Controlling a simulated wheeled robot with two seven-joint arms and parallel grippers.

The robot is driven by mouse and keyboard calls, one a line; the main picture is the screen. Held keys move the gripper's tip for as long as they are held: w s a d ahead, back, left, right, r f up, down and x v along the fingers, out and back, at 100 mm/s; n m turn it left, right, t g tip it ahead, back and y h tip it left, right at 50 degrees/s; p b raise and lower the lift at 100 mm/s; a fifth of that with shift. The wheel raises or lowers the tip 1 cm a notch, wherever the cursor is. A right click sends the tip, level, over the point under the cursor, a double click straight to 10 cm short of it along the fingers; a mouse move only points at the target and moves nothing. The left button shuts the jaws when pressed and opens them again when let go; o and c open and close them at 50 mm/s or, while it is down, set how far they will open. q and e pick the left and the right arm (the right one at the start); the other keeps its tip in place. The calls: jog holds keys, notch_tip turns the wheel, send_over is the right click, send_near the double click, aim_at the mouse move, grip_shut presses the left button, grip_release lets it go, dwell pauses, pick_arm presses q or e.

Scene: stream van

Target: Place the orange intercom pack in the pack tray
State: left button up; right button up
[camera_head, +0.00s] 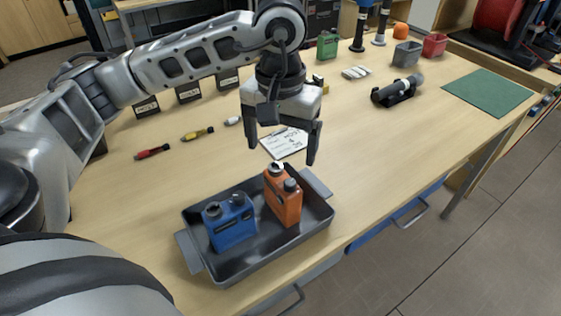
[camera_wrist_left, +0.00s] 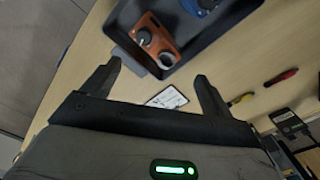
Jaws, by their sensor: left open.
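The orange intercom pack (camera_head: 284,199) stands in the right part of the dark grey pack tray (camera_head: 262,272), beside a blue pack (camera_head: 231,224). My left gripper (camera_head: 283,150) is open and empty, above the table just behind the tray. In the left wrist view, the orange pack (camera_wrist_left: 155,42) lies beyond the open fingers (camera_wrist_left: 155,85), apart from them. The tray (camera_wrist_left: 216,38) and part of the blue pack (camera_wrist_left: 205,5) also show there. My right gripper is not in view.
A white printed card (camera_head: 284,143) lies under the left gripper. Red (camera_head: 152,152) and yellow (camera_head: 197,134) small items lie to the left. A green pack (camera_head: 327,46), a black cylinder on a stand (camera_head: 397,91) and a green mat (camera_head: 487,93) are farther back. The table's right middle is clear.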

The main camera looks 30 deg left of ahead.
pick_arm(q)
notch_tip(320, 180, up, 6)
jog(key=shift+f, duration=0.1)
dwell(0.6)
